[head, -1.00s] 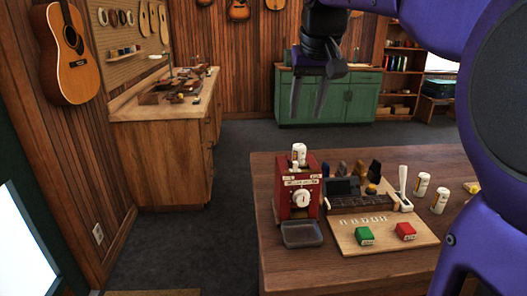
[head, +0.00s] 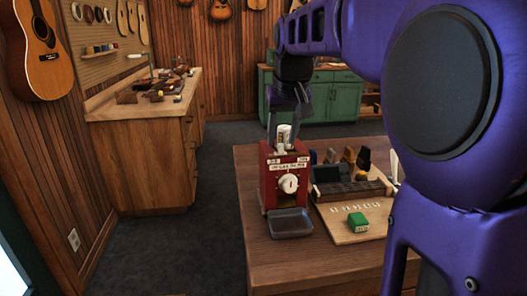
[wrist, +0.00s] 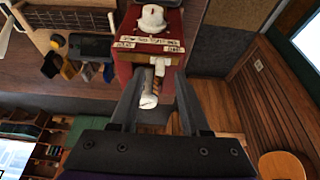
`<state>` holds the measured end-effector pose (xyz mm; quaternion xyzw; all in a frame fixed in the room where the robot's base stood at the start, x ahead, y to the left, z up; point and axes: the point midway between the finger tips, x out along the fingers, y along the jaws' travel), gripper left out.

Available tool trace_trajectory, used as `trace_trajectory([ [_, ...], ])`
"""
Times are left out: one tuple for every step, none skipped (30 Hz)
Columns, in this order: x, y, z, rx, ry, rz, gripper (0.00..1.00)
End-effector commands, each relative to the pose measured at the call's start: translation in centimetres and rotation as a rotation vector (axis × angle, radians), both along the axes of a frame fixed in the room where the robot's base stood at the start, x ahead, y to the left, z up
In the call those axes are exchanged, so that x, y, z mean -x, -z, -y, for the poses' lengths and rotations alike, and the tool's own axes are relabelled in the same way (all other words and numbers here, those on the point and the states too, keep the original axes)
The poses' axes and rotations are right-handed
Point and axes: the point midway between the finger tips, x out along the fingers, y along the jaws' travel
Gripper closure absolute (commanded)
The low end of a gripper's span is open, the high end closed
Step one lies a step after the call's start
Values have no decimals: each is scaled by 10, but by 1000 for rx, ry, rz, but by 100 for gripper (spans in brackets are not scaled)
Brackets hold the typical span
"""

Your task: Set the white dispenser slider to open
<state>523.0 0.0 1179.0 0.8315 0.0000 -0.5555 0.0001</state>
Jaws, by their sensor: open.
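The red dispenser (head: 283,180) stands upright on the wooden table, with a round white dial (head: 289,183) on its front and a label strip above it. A white upright piece (head: 284,135) rises from its top; I cannot tell whether this is the slider or a separate container, nor its setting. My gripper (head: 286,128) points down over the dispenser's top. In the wrist view, my gripper (wrist: 159,78) is open, its fingers on either side of a white piece (wrist: 149,98), with gaps visible. Contact with the dispenser cannot be told.
A grey tray (head: 290,223) sits in front of the dispenser. To its right are a dark organizer (head: 345,190) and a green block (head: 357,221) on a light board (head: 350,237). My arm hides the table's right side. Open floor lies left of the table.

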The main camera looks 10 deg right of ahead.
Motion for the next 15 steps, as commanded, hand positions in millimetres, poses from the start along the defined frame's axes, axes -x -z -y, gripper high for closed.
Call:
trace_trajectory([
  [0,10,0,0,0,0,54],
  [0,12,0,0,0,0,54],
  [0,14,0,0,0,0,54],
  [0,16,0,0,0,0,54],
  [0,17,0,0,0,0,54],
  [0,18,0,0,0,0,54],
  [0,19,0,0,0,0,54],
  [0,19,0,0,0,0,54],
  [0,19,0,0,0,0,54],
  [0,19,0,0,0,0,54],
  [0,19,0,0,0,0,54],
  [0,19,0,0,0,0,54],
  [0,19,0,0,0,0,54],
  [0,19,0,0,0,-1,54],
  [0,19,0,0,0,-1,54],
])
